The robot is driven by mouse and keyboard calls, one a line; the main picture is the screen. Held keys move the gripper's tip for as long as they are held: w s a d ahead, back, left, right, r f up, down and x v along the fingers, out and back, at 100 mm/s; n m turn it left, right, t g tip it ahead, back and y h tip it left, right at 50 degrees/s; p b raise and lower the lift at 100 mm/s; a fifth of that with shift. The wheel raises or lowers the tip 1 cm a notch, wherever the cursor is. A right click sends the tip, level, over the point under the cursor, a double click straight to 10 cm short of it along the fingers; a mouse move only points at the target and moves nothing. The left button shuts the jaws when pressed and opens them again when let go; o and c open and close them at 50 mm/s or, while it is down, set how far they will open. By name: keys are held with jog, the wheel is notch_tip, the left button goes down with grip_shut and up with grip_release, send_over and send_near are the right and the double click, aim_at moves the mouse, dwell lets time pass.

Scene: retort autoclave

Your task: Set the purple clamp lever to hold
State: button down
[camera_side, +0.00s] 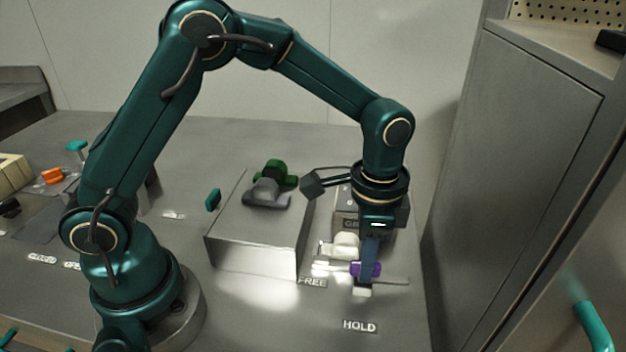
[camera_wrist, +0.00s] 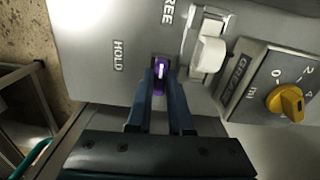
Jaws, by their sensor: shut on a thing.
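The purple clamp lever (camera_side: 366,269) is in the right part of the side view, beside a white fitting (camera_side: 341,245). In the wrist view the lever (camera_wrist: 160,72) shows as a small purple piece with a pale strip. My gripper (camera_wrist: 161,78) is shut on it, with one dark blue finger on each side. In the side view my gripper (camera_side: 369,262) points down onto the lever and hides part of it. The HOLD label (camera_side: 360,325) lies nearer the front, and the FREE label (camera_side: 312,282) lies to the left. The lever's pivot is not clear.
A metal block (camera_side: 255,245) with grey and green pieces on top stands left of my gripper. A box with a yellow knob (camera_wrist: 286,101) is close on the right in the wrist view. A tall grey cabinet (camera_side: 510,150) stands at the right.

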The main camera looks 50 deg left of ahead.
jog(key=shift+r+n, duration=0.1)
jog(key=shift+n, duration=0.2)
jog(key=n, duration=0.3)
jog(key=shift+n, duration=0.3)
jog(key=n, duration=0.9)
jog(key=shift+n, duration=2)
jog(key=c, duration=0.8)
grip_release()
jog(key=shift+r, duration=2.55)
